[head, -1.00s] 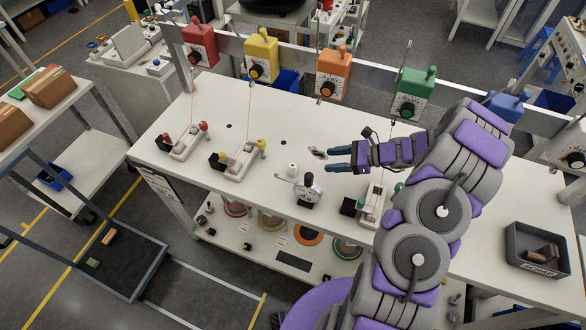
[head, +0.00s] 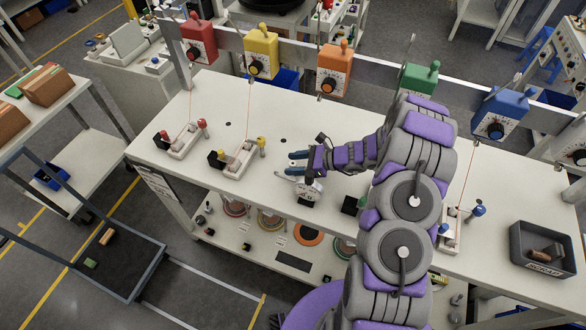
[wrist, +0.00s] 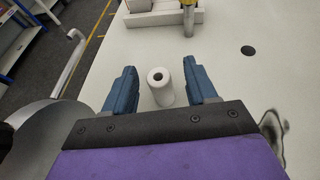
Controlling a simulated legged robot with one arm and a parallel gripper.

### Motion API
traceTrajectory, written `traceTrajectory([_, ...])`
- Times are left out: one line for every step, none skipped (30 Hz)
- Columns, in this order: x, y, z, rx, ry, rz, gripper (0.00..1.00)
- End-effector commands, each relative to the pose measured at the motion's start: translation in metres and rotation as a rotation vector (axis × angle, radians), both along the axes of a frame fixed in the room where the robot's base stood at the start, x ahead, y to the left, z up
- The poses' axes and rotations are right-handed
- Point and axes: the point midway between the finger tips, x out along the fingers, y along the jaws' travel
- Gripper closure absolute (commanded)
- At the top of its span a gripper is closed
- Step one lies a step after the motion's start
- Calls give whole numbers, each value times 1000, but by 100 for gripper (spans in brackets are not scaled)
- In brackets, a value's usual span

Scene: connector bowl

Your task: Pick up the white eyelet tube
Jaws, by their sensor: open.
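The white eyelet tube (wrist: 160,88) stands upright on the table in the wrist view, a short cylinder with a dark hole in its top. My gripper (wrist: 160,90) is open, and its two blue fingers show on either side of the tube, apart from it.
A round grey device with a bent metal rod (wrist: 72,52) is close at the left; it also shows in the head view (head: 308,192). A white fixture with a yellow post (head: 237,160) stands beyond. A grey bin (head: 541,250) is at far right.

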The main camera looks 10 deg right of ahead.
Motion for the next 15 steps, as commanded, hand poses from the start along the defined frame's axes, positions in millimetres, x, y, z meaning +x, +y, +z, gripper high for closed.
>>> traceTrajectory([1,4,-2,-1,0,2,43])
traceTrajectory([2,6,-3,-1,0,1,43])
traceTrajectory([2,7,-3,-1,0,0,43])
traceTrajectory([3,7,-3,-1,0,0,43])
traceTrajectory([3,7,-3,-1,-1,-1,43])
traceTrajectory([3,7,-3,-1,-2,0,43])
traceTrajectory([3,7,-3,-1,-2,0,43])
traceTrajectory([3,7,-3,-1,-1,-1,43])
traceTrajectory([3,7,-3,-2,-2,0,43])
traceTrajectory([3,7,-3,-2,-2,0,43])
traceTrajectory([3,7,-3,-1,-1,-1,46])
traceTrajectory([3,7,-3,-2,-2,0,50])
traceTrajectory([3,7,-3,-1,-1,-1,53])
traceTrajectory([3,7,-3,-2,-2,0,56])
traceTrajectory([3,7,-3,-2,-2,0,59])
